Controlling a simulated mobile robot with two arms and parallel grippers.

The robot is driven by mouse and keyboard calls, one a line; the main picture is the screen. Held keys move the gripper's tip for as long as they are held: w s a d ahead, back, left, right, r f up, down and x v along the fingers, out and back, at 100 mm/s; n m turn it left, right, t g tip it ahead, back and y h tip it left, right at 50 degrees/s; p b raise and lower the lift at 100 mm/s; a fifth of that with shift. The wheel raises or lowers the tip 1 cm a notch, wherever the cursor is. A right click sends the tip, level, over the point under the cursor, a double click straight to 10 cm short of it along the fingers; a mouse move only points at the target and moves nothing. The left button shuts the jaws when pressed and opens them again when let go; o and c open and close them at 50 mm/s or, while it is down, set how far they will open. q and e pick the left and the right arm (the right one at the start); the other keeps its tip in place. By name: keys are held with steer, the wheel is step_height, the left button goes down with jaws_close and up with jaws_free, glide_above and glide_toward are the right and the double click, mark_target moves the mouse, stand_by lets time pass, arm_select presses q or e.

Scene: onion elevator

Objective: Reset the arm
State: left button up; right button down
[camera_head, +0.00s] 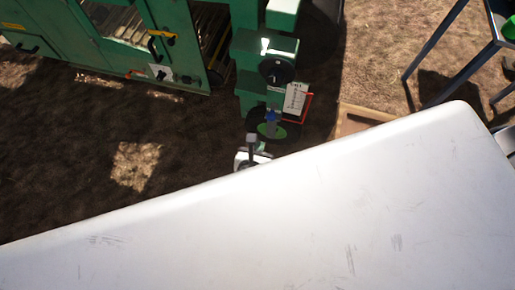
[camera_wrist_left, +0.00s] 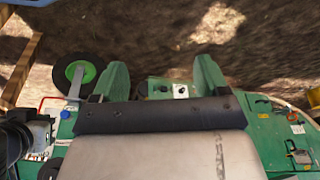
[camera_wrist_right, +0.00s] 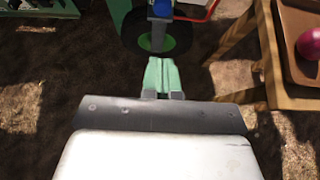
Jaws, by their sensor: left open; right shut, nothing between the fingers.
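My right gripper (camera_wrist_right: 165,77) shows in the right wrist view with its two pale green fingers pressed together and nothing between them. It points toward a wheel with a green hub (camera_wrist_right: 160,40) on the ground ahead, apart from it. In the head view the right gripper (camera_head: 262,147) is small and partly hidden behind a large white surface. My left gripper (camera_wrist_left: 161,78) shows in the left wrist view with its green fingers wide apart and empty, above green machinery. The left gripper is not visible in the head view.
A green machine (camera_head: 110,40) stands at the upper left of the head view. A table (camera_head: 450,60) stands upper right. In the right wrist view, a wooden frame (camera_wrist_right: 265,50) and a brown tray (camera_wrist_right: 292,72) with a purple-red onion (camera_wrist_right: 310,43) are close right. Bare ground lies left.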

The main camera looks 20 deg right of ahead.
arm_select(q)
steer(key=shift+f, duration=0.8)
